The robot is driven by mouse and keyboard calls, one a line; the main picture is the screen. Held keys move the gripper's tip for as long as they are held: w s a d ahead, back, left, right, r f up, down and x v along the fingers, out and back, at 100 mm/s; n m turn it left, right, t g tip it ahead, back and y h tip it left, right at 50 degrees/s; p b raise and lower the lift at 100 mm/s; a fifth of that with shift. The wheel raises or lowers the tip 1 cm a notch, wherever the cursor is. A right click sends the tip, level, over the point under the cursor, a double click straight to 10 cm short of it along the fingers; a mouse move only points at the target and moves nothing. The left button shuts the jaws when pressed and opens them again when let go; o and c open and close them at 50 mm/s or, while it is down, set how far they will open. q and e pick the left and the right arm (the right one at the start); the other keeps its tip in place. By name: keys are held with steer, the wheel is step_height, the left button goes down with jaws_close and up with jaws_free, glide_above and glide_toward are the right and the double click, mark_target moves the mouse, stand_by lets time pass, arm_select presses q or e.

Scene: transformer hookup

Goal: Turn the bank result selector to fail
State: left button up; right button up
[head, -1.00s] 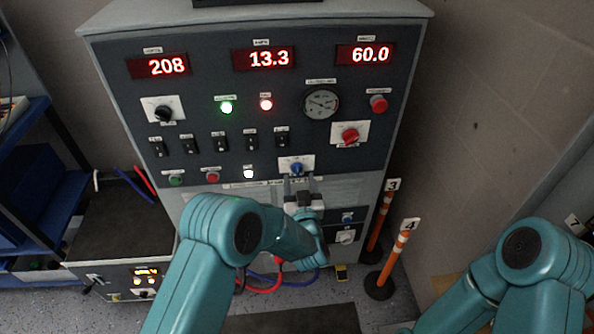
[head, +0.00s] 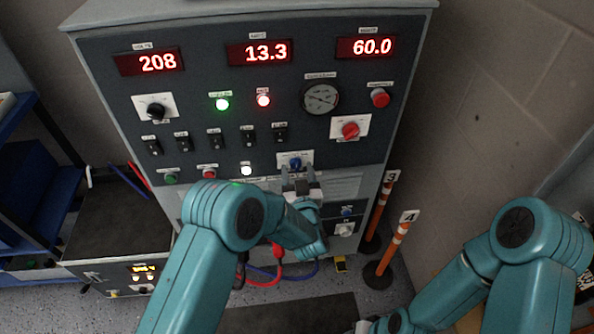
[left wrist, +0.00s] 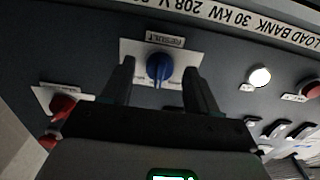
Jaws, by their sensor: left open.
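The result selector is a blue knob (head: 295,163) on a white plate, low on the front panel of the load bank cabinet (head: 225,100). In the left wrist view the blue knob (left wrist: 159,67) shows below a RESULT label (left wrist: 164,41), with the picture upside down. My left gripper (head: 299,176) is open just in front of the knob. In the left wrist view its fingers (left wrist: 159,80) stand on either side of the knob, with gaps between, so it is not gripped. The fail mark is too small to read. My right arm shows at the lower right, its fingers out of view.
A red rotary knob (head: 350,130) and a red emergency button (head: 380,98) are on the panel's right. A white lit button (head: 246,170) and several black switches (head: 215,139) are nearby. Orange-striped posts (head: 393,249) stand right of the cabinet. Red and blue cables hang below.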

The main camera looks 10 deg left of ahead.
arm_select(q)
steer(key=c, duration=1)
steer(key=shift+w, duration=0.1)
steer(key=shift+c, duration=0.2)
steer(key=shift+m+b, duration=0.55)
steer(key=shift+m, duration=0.15)
steer(key=shift+m+b, duration=0.6)
steer(key=shift+m, duration=0.5)
steer(key=shift+m+b, duration=0.45)
steer(key=shift+m, duration=0.75)
steer(key=shift+r+m, duration=0.15)
steer(key=shift+m, duration=1.35)
steer(key=shift+b, duration=0.3)
